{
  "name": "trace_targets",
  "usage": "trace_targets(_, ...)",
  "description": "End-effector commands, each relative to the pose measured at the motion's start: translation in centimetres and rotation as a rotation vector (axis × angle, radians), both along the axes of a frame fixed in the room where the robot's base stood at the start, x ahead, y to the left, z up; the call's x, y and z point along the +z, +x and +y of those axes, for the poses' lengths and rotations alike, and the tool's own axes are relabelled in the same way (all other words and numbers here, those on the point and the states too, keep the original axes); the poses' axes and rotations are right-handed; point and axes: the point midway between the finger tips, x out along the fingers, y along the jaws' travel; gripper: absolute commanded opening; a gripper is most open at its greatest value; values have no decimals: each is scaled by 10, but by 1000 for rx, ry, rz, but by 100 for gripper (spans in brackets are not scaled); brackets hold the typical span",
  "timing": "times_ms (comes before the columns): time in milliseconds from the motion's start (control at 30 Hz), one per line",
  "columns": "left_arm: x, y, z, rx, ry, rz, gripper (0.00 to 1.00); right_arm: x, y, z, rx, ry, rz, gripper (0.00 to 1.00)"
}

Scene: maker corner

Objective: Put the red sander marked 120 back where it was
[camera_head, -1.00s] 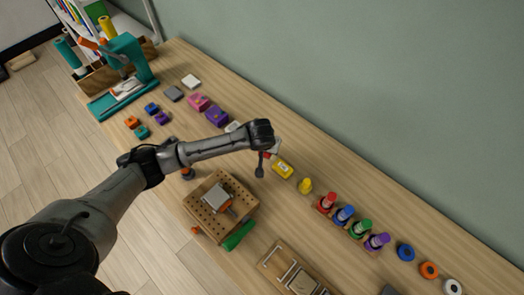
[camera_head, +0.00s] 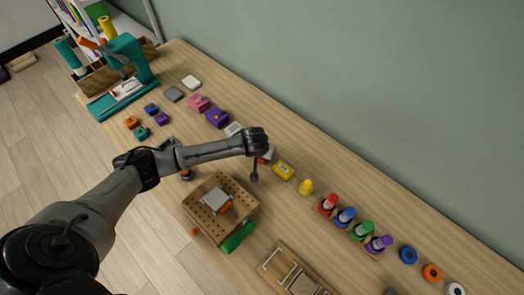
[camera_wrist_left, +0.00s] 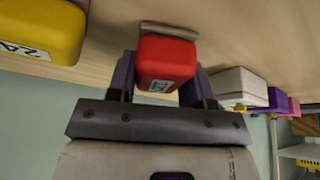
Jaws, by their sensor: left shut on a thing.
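The red sander (camera_wrist_left: 166,62) is between the two fingers of my left gripper (camera_wrist_left: 162,78) in the left wrist view, and the gripper is shut on it. A white label shows on its side, too slanted to read surely. In the head view only a bit of the red sander (camera_head: 268,156) shows beside my wrist, which hides the rest. It is close to the tabletop, between the yellow sander (camera_head: 284,171) and a white block (camera_head: 233,129). I cannot tell whether it touches the table. My right gripper is not in view.
The yellow sander (camera_wrist_left: 38,27) and the white block (camera_wrist_left: 240,86) flank the gripper closely. Purple (camera_head: 216,118) and pink (camera_head: 199,103) blocks continue the row. A yellow peg-like piece (camera_head: 306,187) and several coloured bottles stand to the right. A pegboard block (camera_head: 240,199) stands nearer.

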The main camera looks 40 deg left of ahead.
Motion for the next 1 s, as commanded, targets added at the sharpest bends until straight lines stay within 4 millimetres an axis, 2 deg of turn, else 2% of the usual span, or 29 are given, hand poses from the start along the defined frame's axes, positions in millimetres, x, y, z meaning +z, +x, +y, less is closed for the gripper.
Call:
trace_targets(133,-3,0,0,0,0,1,24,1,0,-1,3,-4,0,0)
trace_targets(167,-3,0,0,0,0,1,48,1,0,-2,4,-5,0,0)
trace_targets(400,-3,0,0,0,0,0,71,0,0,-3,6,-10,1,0)
trace_targets(733,2,0,0,-1,1,-2,72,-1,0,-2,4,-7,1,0)
trace_targets(867,18,-6,-2,-2,1,-2,72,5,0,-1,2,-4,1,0)
trace_targets(1000,43,-15,-6,-2,-1,-2,72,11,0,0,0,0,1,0)
